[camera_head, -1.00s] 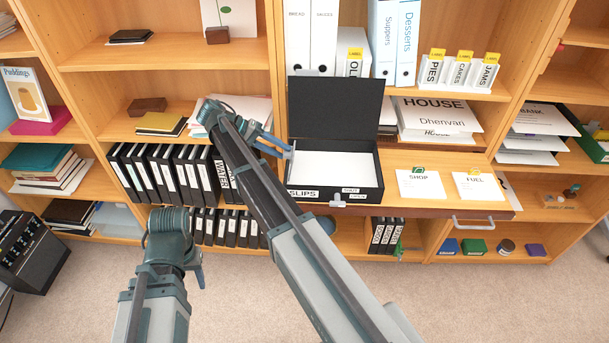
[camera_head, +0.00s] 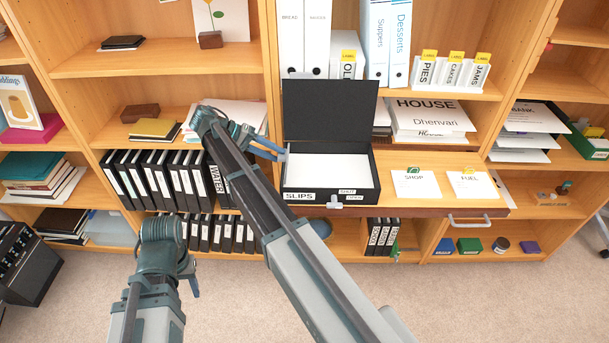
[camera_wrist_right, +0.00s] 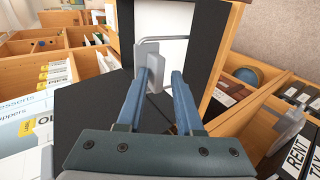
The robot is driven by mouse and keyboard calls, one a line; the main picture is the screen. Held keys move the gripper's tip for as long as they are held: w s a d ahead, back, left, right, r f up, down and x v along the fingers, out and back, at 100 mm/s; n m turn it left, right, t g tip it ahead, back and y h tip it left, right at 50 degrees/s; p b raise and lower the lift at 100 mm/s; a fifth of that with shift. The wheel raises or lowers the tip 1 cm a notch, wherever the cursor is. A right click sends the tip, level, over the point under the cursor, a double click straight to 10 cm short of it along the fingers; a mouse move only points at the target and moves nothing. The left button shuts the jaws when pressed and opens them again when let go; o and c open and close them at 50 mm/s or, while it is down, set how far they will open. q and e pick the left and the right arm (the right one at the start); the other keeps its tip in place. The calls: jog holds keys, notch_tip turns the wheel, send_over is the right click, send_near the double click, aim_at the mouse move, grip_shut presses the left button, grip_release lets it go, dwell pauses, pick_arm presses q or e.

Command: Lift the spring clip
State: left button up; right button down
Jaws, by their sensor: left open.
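The open black box file (camera_head: 330,198), labelled SLIPS, stands on the shelf with white paper inside and its lid raised. The spring clip (camera_wrist_right: 155,72) is a grey piece with a wire loop, over the white paper in the right wrist view. In the head view only a small grey bit of it shows at the box's left side. My right gripper (camera_head: 281,153) is at that left side. In the wrist view its blue fingers (camera_wrist_right: 164,75) are apart, with the clip's grey tab at their tips; contact is unclear. My left gripper (camera_head: 194,286) is open and empty, low in front of the shelves.
SHOP (camera_head: 415,183) and FUEL (camera_head: 472,185) cards lie on the ledge right of the box. A latch (camera_head: 335,203) is on the box's front. Black binders (camera_head: 165,180) fill the shelf behind my arms. Carpet (camera_head: 470,300) is clear at lower right.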

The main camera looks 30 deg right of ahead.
jog(key=c, duration=1.6)
grip_release()
jog(key=shift+w+a+f, duration=0.15)
jog(key=shift+a+f, duration=0.3)
jog(key=shift+a, duration=0.15)
jog(key=c, duration=1.6)
grip_release()
jog(key=c, duration=1.6)
grip_release()
